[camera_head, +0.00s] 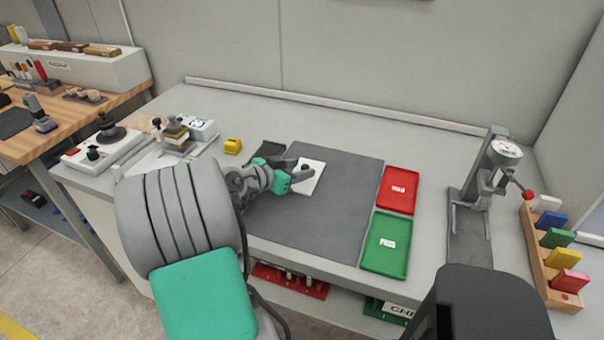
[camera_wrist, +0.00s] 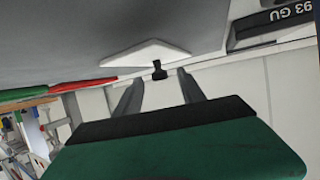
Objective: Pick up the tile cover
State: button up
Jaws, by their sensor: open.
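The tile cover appears to be a flat white square plate (camera_head: 312,184) with a small dark knob, lying on the dark grey mat (camera_head: 345,205). In the wrist view the white plate (camera_wrist: 135,54) hangs from the top, as the picture is turned over, and its black knob (camera_wrist: 159,70) sticks out. My gripper (camera_head: 301,171) is over the plate, reaching in from the left. In the wrist view the two fingers of my gripper (camera_wrist: 161,80) are apart, with the knob showing between their tips. No grip on the knob shows.
A red tray (camera_head: 397,190) and a green tray (camera_head: 386,244) lie right of the mat. A gauge stand (camera_head: 480,200) and a rack of coloured blocks (camera_head: 545,255) stand farther right. The bench behind the mat is clear.

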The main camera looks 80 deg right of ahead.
aim_at(302, 168)
jog(key=x, duration=0.3)
grip_shut()
dwell(0.4)
